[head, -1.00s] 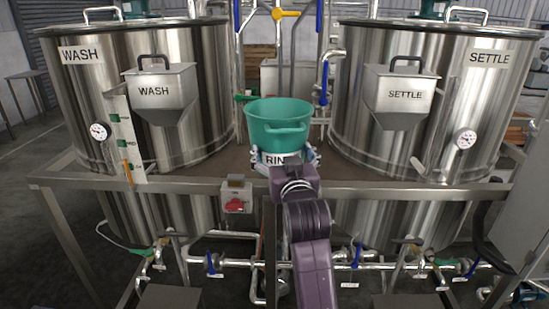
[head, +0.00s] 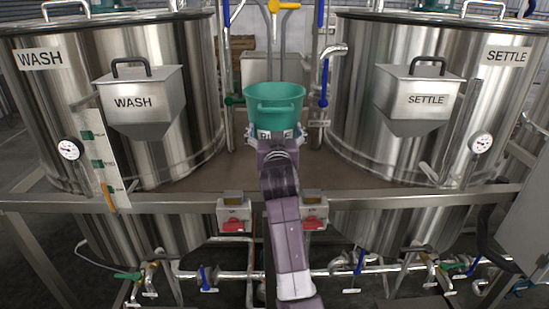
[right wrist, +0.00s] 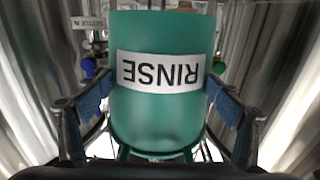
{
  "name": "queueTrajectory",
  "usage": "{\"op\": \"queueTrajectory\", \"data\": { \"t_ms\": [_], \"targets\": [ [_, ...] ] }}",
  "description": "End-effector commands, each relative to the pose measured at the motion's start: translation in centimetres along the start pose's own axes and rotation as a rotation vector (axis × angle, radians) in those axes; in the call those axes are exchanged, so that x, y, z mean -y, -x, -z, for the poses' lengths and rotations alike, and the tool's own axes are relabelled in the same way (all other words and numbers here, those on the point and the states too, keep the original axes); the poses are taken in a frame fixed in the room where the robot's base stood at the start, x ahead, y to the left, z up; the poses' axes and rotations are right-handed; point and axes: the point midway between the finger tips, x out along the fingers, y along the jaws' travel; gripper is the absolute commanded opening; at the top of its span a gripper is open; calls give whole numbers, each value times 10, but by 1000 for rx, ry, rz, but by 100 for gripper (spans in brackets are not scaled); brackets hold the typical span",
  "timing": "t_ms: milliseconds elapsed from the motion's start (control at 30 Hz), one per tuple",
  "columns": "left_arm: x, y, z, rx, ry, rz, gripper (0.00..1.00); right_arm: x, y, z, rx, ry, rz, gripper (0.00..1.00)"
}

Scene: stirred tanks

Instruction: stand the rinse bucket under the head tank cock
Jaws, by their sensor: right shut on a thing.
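The green rinse bucket (head: 276,94) is upright above the brown deck between the two big tanks. Its RINSE label faces the right wrist camera (right wrist: 160,72). My right gripper (head: 277,137) is shut on the bucket, with blue finger pads (right wrist: 92,98) on both sides of it. A bent metal outlet with a blue lever (head: 324,80) is right of the bucket, and a green-handled fitting (head: 234,100) is left of it. I cannot tell which is the head tank cock. The bucket's base is hidden by my gripper. My left gripper is not in view.
The WASH tank (head: 190,95) stands left and the SETTLE tank (head: 352,95) right, each with a protruding hopper.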

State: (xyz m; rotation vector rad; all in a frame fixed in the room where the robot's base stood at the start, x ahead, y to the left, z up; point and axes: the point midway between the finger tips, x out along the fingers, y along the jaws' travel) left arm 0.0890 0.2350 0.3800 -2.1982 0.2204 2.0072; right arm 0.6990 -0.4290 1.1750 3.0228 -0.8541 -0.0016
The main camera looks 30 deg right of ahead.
Motion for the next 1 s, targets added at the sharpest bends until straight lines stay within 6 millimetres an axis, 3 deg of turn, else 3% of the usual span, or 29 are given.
{"op": "queueTrajectory", "data": {
  "t_ms": [133,367,600,1000],
  "targets": [
    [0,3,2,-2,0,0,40,1,0,-34,1,0,1,54],
    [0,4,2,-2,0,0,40,0,0,-56,-3,0,1,54],
    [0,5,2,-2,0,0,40,1,0,-90,-2,-1,1,54],
    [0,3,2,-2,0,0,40,0,0,-97,-5,-2,1,54]
  ]
}}
